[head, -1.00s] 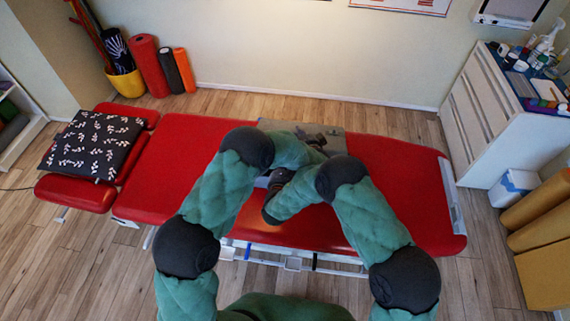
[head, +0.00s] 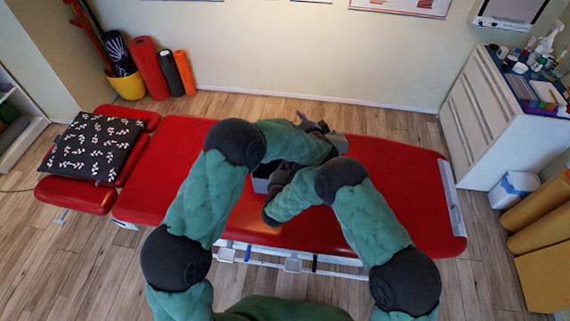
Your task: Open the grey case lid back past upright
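The grey case (head: 261,185) is on the red treatment table, mostly hidden behind my arms. Part of its front left side shows, with a dark interior. A strip of its grey lid (head: 341,143) shows at the far right, raised behind the case; its exact angle is hard to tell. My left gripper (head: 317,127) is at the far side, at the lid's upper edge. Its fingers are small and dark, and I cannot tell their opening. My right gripper (head: 282,179) is low at the case body, partly covered by my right forearm, its fingers unclear.
The red table (head: 400,190) is clear on both sides of the case. A patterned black cushion (head: 95,145) lies at its left end. A white drawer cabinet (head: 505,125) stands to the right. Rolled mats (head: 149,68) stand by the wall.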

